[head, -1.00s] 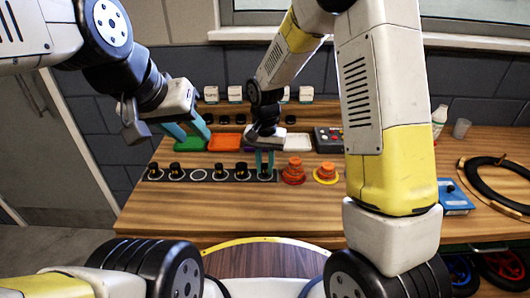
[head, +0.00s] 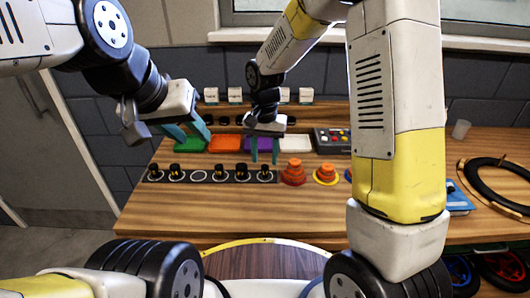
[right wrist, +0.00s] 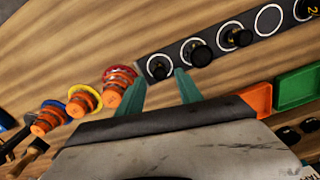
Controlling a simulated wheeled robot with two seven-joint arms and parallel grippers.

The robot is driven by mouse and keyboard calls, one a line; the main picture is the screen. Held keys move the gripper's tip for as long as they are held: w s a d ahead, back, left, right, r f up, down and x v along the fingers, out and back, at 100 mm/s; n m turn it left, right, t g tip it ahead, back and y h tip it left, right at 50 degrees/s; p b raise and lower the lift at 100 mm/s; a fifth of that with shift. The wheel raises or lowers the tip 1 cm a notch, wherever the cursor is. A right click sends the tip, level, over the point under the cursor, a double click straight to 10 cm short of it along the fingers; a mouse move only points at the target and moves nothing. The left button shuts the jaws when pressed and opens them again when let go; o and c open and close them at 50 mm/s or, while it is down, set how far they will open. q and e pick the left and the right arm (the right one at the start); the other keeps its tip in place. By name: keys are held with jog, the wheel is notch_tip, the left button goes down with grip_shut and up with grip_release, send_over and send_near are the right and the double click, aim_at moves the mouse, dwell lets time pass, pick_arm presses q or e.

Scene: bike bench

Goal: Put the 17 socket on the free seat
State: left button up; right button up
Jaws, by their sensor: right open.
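A black socket rail (head: 187,180) lies on the bench with a row of ringed seats. Black sockets stand upright on it, and one ring, the free seat (head: 198,175), is empty; it also shows in the right wrist view (right wrist: 270,20). The rail's right-end socket (head: 265,173) stands in its ring. My right gripper (head: 265,162) is open just above this socket. In the right wrist view the socket (right wrist: 159,68) sits between the spread fingertips, apart from them. I cannot read which socket is the 17. My left gripper (head: 196,141) is open and empty near the green tray.
Stacked orange parts on red (head: 293,173) and yellow (head: 326,174) bases stand right of the rail. Behind it are green (head: 190,144), orange (head: 225,143), purple and white (head: 295,144) trays. A tire (head: 490,180) lies far right. The bench front is clear.

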aim_at(265, 166)
notch_tip(265, 166, up, 7)
jog(key=s+d+r+n+t+y, duration=0.1)
jog(key=s+d+r+t+y, duration=0.15)
jog(key=s+d+r, duration=0.65)
jog(key=s+d+r+n+t, duration=0.1)
jog(key=s+d+r+t, duration=0.2)
jog(key=s, duration=0.6)
jog(key=shift+d+r+n+t, duration=0.15)
jog(key=shift+d+n+t, duration=0.25)
jog(key=shift+d, duration=0.7)
